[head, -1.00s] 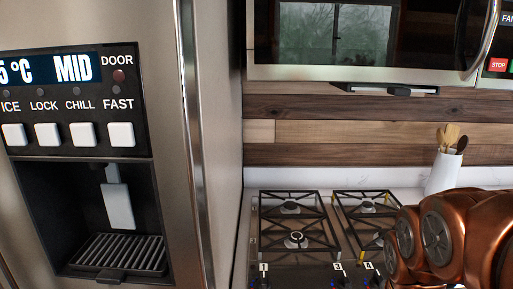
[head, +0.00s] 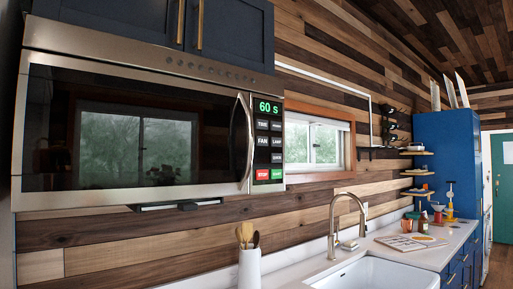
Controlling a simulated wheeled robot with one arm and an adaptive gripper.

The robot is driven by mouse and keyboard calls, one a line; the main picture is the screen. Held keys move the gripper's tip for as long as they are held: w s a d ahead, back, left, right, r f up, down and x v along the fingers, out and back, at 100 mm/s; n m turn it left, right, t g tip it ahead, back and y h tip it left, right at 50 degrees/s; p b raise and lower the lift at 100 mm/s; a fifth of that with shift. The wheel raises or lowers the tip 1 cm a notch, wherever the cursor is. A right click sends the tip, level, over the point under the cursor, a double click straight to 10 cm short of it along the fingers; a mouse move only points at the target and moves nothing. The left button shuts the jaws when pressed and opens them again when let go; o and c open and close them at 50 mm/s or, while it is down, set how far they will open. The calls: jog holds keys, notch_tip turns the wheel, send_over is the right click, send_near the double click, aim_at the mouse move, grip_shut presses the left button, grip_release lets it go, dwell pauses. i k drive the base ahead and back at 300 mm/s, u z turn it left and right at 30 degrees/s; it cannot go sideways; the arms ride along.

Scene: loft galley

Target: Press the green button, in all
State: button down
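The green button (head: 277,174) is at the bottom right of the microwave's black control panel (head: 269,132). A red button (head: 262,175) sits directly to its left. Rows of grey buttons are above both, and the display (head: 268,107) reads 60 S in green. The microwave (head: 130,135) hangs on the wall under dark blue cabinets, with its door closed and its curved handle (head: 241,140) just left of the panel. My gripper is not in view.
Below are a white holder (head: 249,268) with wooden utensils, a sink (head: 372,274) with a tall faucet (head: 337,220), and a counter with an open book (head: 410,242). A window (head: 312,143) is right of the microwave. The space before the panel looks clear.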

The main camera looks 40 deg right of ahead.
aim_at(275, 173)
jog(key=z, duration=1.3)
